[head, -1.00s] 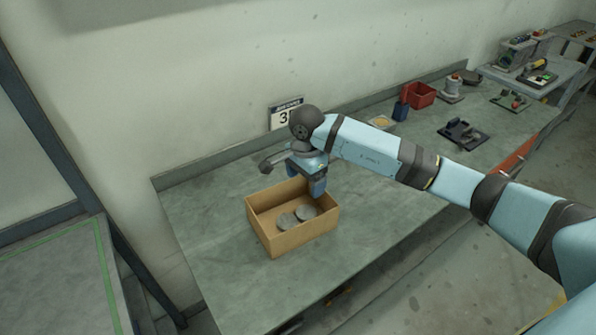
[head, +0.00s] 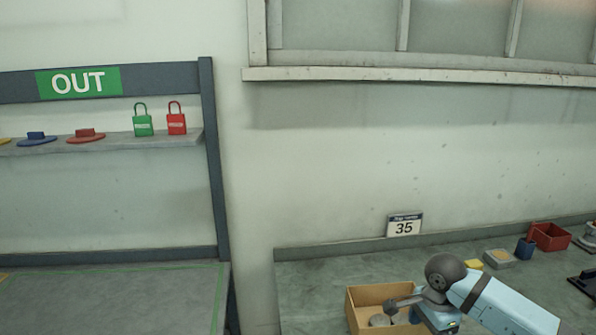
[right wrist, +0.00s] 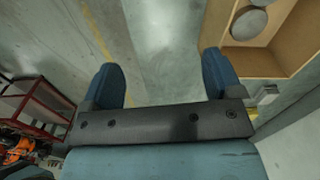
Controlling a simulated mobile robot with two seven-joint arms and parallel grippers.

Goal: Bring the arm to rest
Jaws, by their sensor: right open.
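My right arm comes in at the lower right of the head view. Its blue gripper (head: 438,318) is at the right side of an open cardboard box (head: 365,296), partly cut off by the bottom edge. In the right wrist view the two fingers of the right gripper (right wrist: 163,75) are apart with nothing between them. The box (right wrist: 290,47) shows there at the upper right, beside the fingers. Grey round discs (right wrist: 249,22) lie in it, and one disc (head: 380,320) shows in the head view. My left gripper is not in view.
The workbench (head: 310,285) is bare left of the box. A blue cup (head: 525,248) and a red bin (head: 550,236) stand farther right. A shelf (head: 110,143) at left holds green (head: 143,122) and red (head: 177,120) padlocks. A "35" sign (head: 404,225) stands behind the bench.

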